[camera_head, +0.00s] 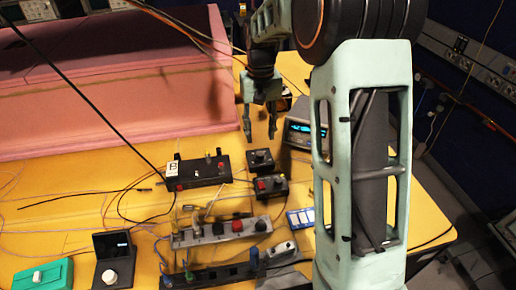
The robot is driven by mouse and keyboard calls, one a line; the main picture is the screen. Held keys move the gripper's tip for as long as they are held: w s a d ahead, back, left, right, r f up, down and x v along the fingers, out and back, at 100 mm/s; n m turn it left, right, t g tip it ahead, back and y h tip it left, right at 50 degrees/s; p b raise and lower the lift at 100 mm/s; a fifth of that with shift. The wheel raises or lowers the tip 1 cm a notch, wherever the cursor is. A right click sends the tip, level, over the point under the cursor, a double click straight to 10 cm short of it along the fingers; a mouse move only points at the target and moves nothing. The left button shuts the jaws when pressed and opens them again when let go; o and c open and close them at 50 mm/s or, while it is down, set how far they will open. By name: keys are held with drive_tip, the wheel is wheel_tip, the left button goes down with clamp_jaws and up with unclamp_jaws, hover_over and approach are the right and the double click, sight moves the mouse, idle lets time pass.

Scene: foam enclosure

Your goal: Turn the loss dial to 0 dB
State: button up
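My gripper (260,138) hangs at the upper middle, pointing down. Its two fingers are apart with nothing between them. It is above and behind the small black boxes. Two units with knobs stand at the front left, well away from it. One is a black unit (113,247) with a raised dark display and a round pale knob (110,277). The other is a green box (44,274) with a white knob (38,277). The labels and the display reading are too small to read, so I cannot tell which is the loss dial.
A black box (198,172) with a white label and small black boxes (260,160) are below my gripper. A grey strip (220,232) with knobs and a dark strip (215,275) lie in front. Cables cross the yellow table (60,200). A pink foam enclosure (110,90) fills the back left.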

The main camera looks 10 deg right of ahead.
sight(260, 153)
wheel_tip(260, 153, down, 7)
idle(0.3)
clamp_jaws()
